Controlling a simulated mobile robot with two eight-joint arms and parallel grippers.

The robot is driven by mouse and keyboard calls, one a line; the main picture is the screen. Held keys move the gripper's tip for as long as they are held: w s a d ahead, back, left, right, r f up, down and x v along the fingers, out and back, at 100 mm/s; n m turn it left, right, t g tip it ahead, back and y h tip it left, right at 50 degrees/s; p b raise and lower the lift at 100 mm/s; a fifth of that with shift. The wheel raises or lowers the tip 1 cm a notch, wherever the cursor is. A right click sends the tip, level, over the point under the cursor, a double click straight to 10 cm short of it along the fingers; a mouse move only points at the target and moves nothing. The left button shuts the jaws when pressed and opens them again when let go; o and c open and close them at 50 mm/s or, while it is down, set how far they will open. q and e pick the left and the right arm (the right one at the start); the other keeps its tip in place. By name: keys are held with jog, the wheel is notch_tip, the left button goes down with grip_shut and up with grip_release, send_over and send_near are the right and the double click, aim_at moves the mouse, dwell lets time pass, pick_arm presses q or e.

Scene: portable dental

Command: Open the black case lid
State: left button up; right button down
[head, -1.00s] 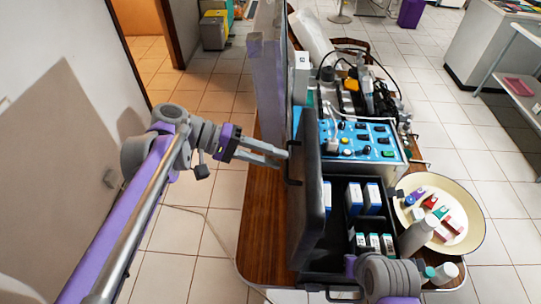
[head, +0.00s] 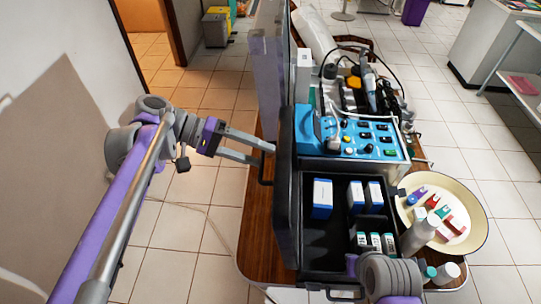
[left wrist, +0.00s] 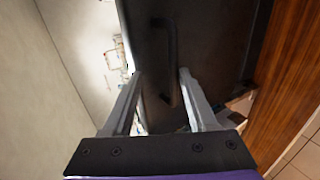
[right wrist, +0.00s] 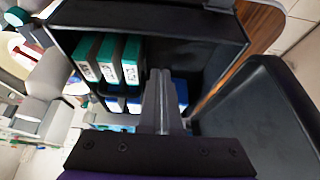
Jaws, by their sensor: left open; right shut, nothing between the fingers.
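The black case (head: 340,255) stands on the wooden table with its lid (head: 286,205) swung up, standing about upright on the left side. Boxes show inside the open case. My left gripper (head: 268,162) is open at the lid's outer face, beside the black handle (head: 265,170). In the left wrist view the handle (left wrist: 170,60) lies between the two spread fingers, and they are not closed on it. My right gripper (right wrist: 163,85) is shut and empty, over the case's front edge. In the head view only the right wrist shows at the bottom.
A blue control unit (head: 350,135) sits behind the case. A cream plate (head: 470,205) with small coloured items is to the right, with white bottles (head: 418,237) near it. A wooden tabletop strip (head: 255,240) is bare left of the lid.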

pick_arm(q)
jog(key=v, duration=0.7)
jog(key=shift+r, duration=0.1)
jog(key=shift+a+r, duration=0.1)
jog(key=shift+a, duration=0.1)
jog(key=c, duration=0.3)
jog(key=a+r+y, duration=0.1)
jog(key=a, duration=0.1)
jog(key=a+y, duration=0.1)
jog(key=a, duration=0.1)
jog(key=a+r+y+b, duration=0.1)
jog(key=a, duration=0.1)
jog(key=shift+s+a+r, duration=0.1)
jog(key=shift+s+r, duration=0.1)
jog(key=shift+r, duration=0.15)
grip_shut()
jog(key=d+r+x, duration=0.1)
jog(key=x, duration=1.1)
jog(key=shift+s+d+y, duration=0.15)
jog(key=shift+d+y, duration=0.1)
jog(key=shift+y, duration=0.15)
